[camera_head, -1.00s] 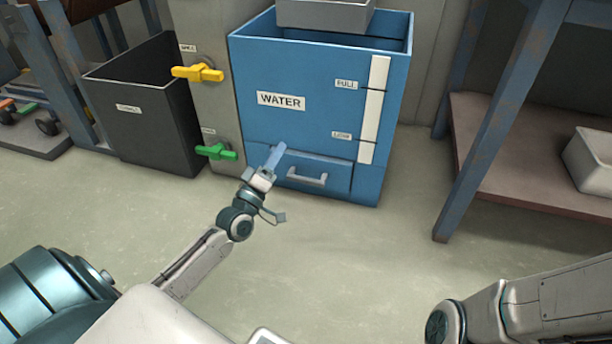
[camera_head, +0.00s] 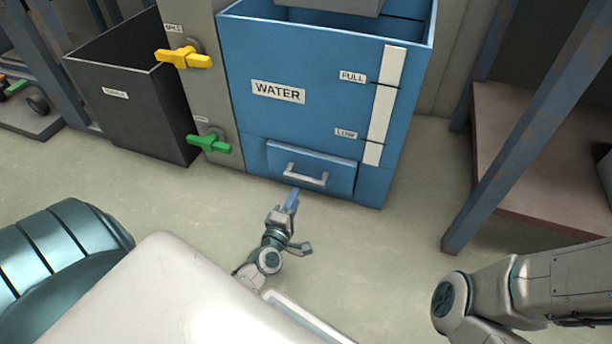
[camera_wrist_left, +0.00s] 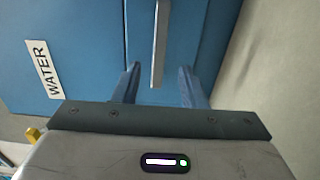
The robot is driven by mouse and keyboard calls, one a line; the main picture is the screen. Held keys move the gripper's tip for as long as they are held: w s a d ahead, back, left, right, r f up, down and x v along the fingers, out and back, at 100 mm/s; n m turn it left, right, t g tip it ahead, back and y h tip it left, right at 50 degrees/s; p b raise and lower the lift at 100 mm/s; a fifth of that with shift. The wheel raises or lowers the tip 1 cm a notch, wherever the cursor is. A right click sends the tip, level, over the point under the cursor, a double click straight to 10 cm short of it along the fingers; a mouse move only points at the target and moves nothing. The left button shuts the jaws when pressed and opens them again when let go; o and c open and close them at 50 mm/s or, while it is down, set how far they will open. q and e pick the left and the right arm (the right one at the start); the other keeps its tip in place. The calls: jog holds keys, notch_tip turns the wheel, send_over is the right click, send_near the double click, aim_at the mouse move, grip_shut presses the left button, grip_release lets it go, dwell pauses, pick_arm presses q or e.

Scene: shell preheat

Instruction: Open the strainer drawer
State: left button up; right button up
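The strainer drawer (camera_head: 338,176) is a blue front low on the blue water tank. Its pale bar handle (camera_head: 305,178) sits in the middle. The drawer looks shut or nearly flush. My left gripper (camera_head: 292,197) is just in front of and below the handle in the head view. In the left wrist view the two blue fingers (camera_wrist_left: 159,72) are apart. The handle (camera_wrist_left: 158,45) lies between them in the picture, its end reaching in between the fingers; whether they touch it I cannot tell. My right gripper is out of view; only part of the right arm shows.
The water tank (camera_head: 300,50) has a white level strip. A yellow valve (camera_head: 184,58) and a green valve (camera_head: 209,143) are to its left, beside a dark bin (camera_head: 130,110). A blue rack post (camera_head: 530,130) stands on the right. The floor before the drawer is clear.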

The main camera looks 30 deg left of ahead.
aim_at(303, 182)
pick_arm(q)
jog(key=b+x, duration=0.1)
jog(key=x, duration=0.8)
jog(key=shift+s, duration=0.1)
grip_shut()
